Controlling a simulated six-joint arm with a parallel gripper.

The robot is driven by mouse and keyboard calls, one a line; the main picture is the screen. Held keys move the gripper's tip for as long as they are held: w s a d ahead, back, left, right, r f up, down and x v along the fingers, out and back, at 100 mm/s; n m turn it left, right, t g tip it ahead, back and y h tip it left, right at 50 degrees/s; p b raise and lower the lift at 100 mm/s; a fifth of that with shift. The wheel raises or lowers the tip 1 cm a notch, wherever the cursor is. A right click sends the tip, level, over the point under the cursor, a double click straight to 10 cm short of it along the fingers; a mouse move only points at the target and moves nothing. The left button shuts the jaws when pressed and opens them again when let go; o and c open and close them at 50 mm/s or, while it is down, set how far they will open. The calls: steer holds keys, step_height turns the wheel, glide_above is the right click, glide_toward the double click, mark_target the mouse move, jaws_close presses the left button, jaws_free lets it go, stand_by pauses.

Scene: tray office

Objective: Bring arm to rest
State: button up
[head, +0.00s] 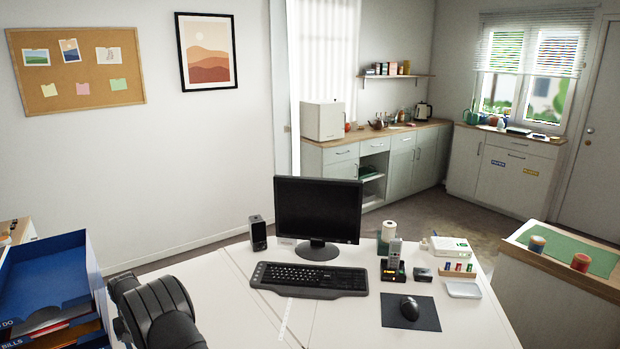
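Part of my dark arm shows at the bottom left of the head view, in front of the white desk (225,300) and just right of the blue letter trays. Only thick black rounded links are visible. My gripper is not in view, so whether it holds anything cannot be seen.
Blue stacked trays (47,275) stand close left of my arm. The desk holds a monitor (318,212), keyboard (309,278), speaker (258,233), phone (393,262), and mouse (409,307) on a dark mat (427,316). The desk between arm and keyboard is clear.

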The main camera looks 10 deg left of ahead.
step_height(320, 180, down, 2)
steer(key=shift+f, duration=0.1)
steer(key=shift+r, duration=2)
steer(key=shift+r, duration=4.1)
